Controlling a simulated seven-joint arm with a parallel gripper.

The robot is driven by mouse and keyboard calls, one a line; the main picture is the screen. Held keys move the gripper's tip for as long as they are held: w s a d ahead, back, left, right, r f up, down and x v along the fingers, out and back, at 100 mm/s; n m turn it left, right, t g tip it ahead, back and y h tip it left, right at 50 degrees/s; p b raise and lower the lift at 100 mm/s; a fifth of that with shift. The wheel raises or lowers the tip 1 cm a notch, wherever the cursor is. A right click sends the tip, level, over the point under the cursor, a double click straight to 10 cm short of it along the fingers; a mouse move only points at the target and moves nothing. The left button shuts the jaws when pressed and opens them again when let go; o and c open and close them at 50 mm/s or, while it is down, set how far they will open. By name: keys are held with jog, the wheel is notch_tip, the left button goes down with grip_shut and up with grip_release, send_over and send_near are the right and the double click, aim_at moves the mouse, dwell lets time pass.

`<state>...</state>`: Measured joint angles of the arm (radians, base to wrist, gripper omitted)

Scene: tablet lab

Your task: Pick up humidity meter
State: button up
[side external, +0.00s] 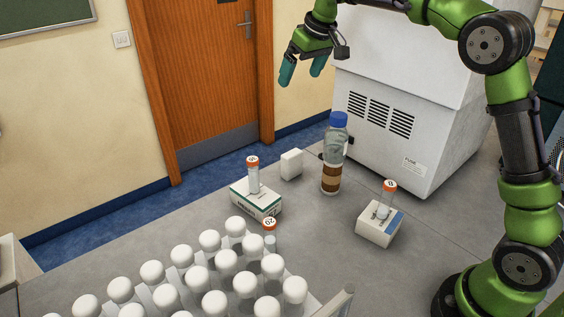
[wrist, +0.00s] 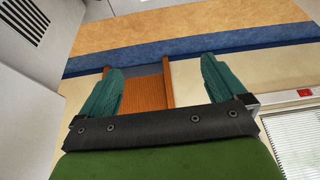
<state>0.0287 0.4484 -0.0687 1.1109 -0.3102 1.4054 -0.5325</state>
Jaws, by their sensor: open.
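A small plain white block (side external: 291,164) stands on the grey bench near its back edge in the side external view. It may be the humidity meter, but no display or label shows on the side I see. My gripper (side external: 302,78) is high above the bench, well above the block and apart from it. Its teal fingers are spread and empty. In the wrist view my gripper (wrist: 162,65) is open, with only the door, wall and floor beyond it. The white block is not in the wrist view.
A blue-capped bottle (side external: 332,155) stands right of the block. Two boxes, a green-edged one (side external: 257,198) and a blue-white one (side external: 379,224), carry orange-capped vials. Several white-capped bottles (side external: 209,240) fill the front left. A large white machine (side external: 400,110) stands behind on the right.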

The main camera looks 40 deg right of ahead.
aim_at(293, 154)
jog(key=f, duration=2.1)
jog(key=shift+w+d, duration=0.1)
jog(key=shift+w, duration=0.3)
jog(key=shift+x, duration=3.6)
jog(key=c, duration=1.1)
